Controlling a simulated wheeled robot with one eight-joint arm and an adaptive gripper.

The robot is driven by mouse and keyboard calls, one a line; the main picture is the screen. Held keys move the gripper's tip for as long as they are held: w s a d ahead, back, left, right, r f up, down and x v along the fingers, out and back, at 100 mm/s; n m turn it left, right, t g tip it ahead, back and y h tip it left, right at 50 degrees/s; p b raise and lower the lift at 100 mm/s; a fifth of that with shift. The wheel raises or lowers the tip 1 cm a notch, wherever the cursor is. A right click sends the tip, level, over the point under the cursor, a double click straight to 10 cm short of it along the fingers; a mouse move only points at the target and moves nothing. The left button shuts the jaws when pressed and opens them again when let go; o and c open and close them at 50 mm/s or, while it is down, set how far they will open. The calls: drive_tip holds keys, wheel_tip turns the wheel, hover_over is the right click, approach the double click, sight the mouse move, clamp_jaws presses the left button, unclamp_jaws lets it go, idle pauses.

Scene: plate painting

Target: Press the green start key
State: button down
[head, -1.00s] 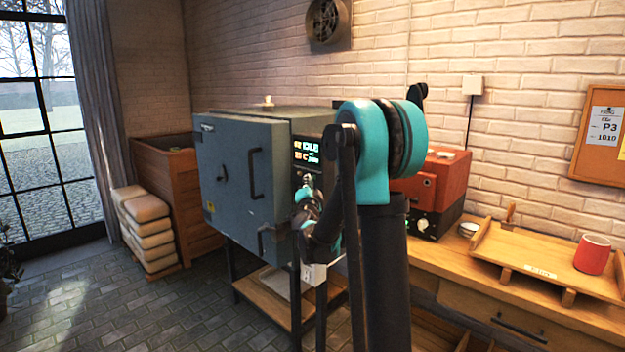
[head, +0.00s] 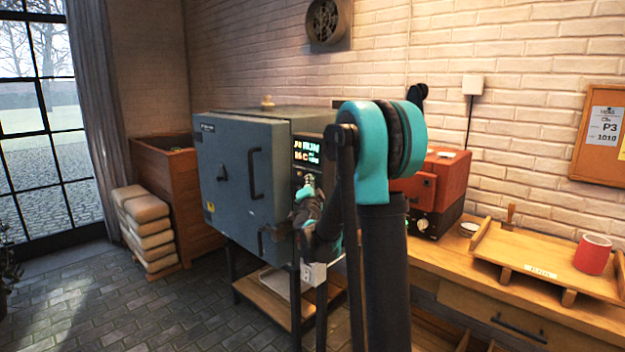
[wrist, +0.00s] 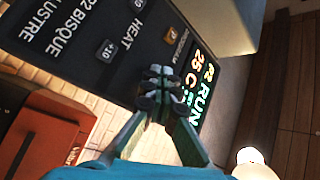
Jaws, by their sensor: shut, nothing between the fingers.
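The grey-blue kiln (head: 228,180) stands in the middle of the head view, door shut. Its control panel (wrist: 100,35) faces my gripper in the wrist view, with keys such as a program key (wrist: 171,37) and +10 keys. The panel's display (wrist: 198,85) reads P2, RUN and 25 C; it also shows lit in the head view (head: 307,151). My gripper (wrist: 164,88) is shut and empty, its fingertips at the panel beside the display. I cannot make out the green start key; the fingers hide that part of the panel. Whether the fingertips touch it, I cannot tell.
A red oven-like box (head: 436,192) stands on the wooden bench (head: 540,310) to the right. Stacked bags (head: 150,235) stand left of the kiln. The floor in front is clear.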

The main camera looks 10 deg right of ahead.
idle(0.3)
drive_tip(key=shift+s+a, duration=0.45)
drive_tip(key=shift+a, duration=0.15)
drive_tip(key=shift+s+a, duration=0.75)
drive_tip(key=shift+a, duration=0.25)
drive_tip(key=shift+s+a, duration=0.75)
drive_tip(key=shift+a, duration=0.25)
